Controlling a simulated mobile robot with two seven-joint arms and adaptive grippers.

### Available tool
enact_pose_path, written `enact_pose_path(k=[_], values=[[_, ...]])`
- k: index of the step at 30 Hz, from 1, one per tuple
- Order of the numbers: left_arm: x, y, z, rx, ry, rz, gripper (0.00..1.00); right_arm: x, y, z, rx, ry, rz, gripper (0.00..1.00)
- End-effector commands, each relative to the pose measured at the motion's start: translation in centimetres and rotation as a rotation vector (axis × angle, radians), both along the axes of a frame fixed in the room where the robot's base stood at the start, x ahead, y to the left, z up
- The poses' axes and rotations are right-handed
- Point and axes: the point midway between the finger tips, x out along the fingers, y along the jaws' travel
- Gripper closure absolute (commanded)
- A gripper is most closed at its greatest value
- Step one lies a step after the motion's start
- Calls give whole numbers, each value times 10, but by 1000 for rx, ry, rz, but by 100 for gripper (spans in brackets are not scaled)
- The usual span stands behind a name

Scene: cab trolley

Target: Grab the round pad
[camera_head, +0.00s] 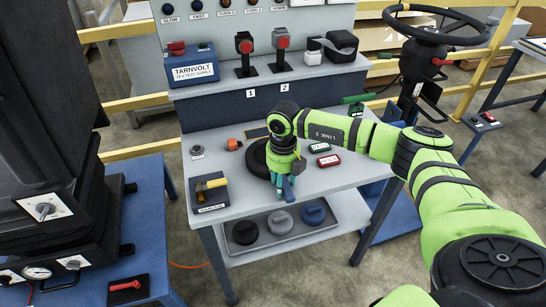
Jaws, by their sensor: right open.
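A round black pad (254,158) lies flat on the grey top of the workbench. My right gripper (286,188) points down over the bench at the pad's right side and hides part of it. Its fingers are open, and nothing shows between them. I cannot tell whether they touch the pad. On the lower shelf, a dark tray (262,248) holds a black round piece (245,232), a grey one (280,222) and a blue one (313,213). My left gripper is not in view.
A raised shelf with a blue tester (194,72) is behind.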

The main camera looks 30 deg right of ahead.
Motion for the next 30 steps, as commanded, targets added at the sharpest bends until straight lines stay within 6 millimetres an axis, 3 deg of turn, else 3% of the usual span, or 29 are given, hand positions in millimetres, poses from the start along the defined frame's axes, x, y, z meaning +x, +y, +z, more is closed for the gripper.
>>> enact_pose_path(k=[6,9,10,23,30], values=[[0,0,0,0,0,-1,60,0,0,-1,0,-1,1,53],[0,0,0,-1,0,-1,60,0,0,-1,1,-1,1,93],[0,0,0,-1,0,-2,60,0,0,-1,1,-1,1,100],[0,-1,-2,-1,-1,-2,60,2,0,6,2,-8,1,100],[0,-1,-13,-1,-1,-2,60,3,0,37,2,-12,1,100]])
